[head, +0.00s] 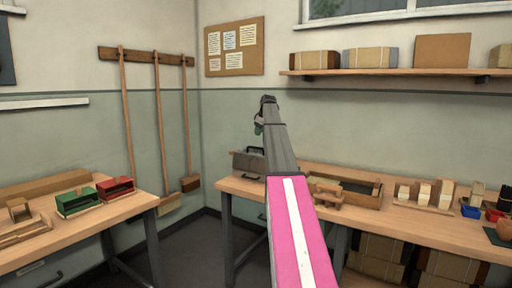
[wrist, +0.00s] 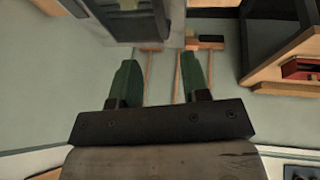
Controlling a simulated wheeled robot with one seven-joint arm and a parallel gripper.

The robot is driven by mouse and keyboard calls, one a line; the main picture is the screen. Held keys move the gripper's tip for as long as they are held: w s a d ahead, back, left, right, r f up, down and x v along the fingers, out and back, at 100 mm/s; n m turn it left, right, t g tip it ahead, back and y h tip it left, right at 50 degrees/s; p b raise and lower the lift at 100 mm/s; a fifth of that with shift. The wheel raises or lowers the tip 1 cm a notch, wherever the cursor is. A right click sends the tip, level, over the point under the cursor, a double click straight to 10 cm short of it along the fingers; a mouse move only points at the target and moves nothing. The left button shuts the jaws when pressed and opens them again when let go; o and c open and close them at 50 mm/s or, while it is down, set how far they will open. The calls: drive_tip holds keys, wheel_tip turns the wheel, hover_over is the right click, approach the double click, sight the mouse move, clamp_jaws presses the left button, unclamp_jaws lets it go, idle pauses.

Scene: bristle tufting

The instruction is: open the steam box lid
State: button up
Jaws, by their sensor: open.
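A grey metal box (head: 247,166), which looks like the steam box, sits on the right workbench at its left end, near the corner. It has a dark handle on top, and its lid looks closed. My raised arm hides its right side. My gripper (head: 261,117) is up in the air in front of the corner wall, above the box and apart from it. In the wrist view my gripper (wrist: 158,62) has its two green fingers spread, with nothing between them.
A wooden tray (head: 368,195) and brush blocks (head: 425,193) stand on the right workbench (head: 405,220). The left bench holds a green box (head: 77,201) and a red box (head: 115,188). Long-handled brooms (head: 160,130) hang on the left wall. A shelf (head: 400,72) juts out at right.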

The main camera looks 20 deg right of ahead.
sight(261, 149)
drive_tip(key=x, duration=1)
drive_tip(key=shift+f, duration=0.15)
clamp_jaws()
